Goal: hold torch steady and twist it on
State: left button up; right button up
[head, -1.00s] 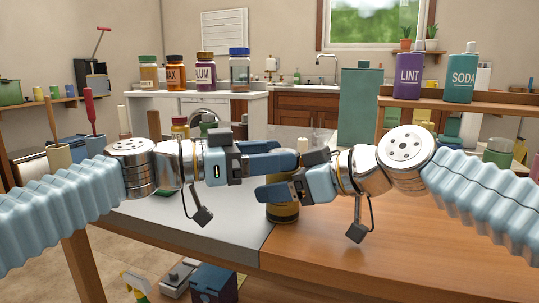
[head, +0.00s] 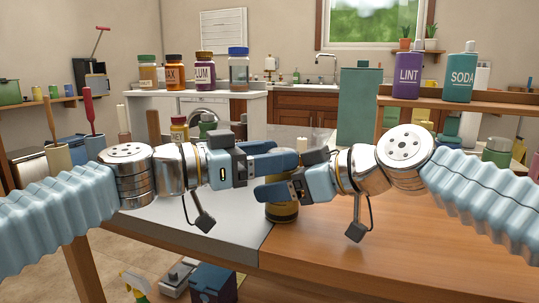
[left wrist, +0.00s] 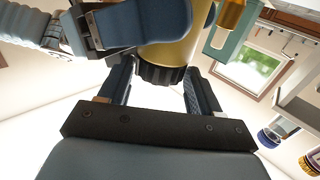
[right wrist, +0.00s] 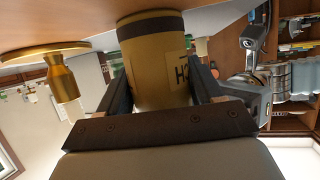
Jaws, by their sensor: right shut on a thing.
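The torch is a mustard-yellow cylinder with dark bands (head: 283,213), upright on the wooden table in the head view. My right gripper (head: 272,188) is shut on its body from the right. In the right wrist view the torch body (right wrist: 157,75) with dark lettering stands between the fingers. My left gripper (head: 291,160) is above the right one, at the torch's upper end. In the left wrist view its fingers stand apart on either side of the black ridged cap (left wrist: 163,73). Whether they touch it is hard to tell. The grippers hide the torch's upper part in the head view.
A brass-coloured object with a round base (right wrist: 62,80) stands near the torch in the right wrist view. The wooden tabletop (head: 400,240) at the front right is clear.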

dwell(0.5)
pick_arm(q)
jog(key=shift+w+m+g+h, duration=0.25)
jog(key=shift+m+g+h, duration=0.35)
jog(key=shift+g, duration=0.4)
jog(key=v, duration=1.2)
jog(key=w+a+r+n+t+y, duration=0.3)
jog(key=w+a+y, duration=0.3)
jog(key=w+a, duration=0.1)
jog(key=w+a+r+n+t+y, duration=0.3)
jog(key=w+a+y, duration=0.3)
jog(key=w+a, duration=0.2)
jog(key=shift+w+a+r+t, duration=0.35)
jog(key=shift+a+r+t, duration=0.25)
jog(key=shift+a+r, duration=0.45)
jog(key=shift+a+f, duration=0.15)
jog(key=shift+f, duration=0.05)
pick_arm(e)
jog(key=o, duration=1)
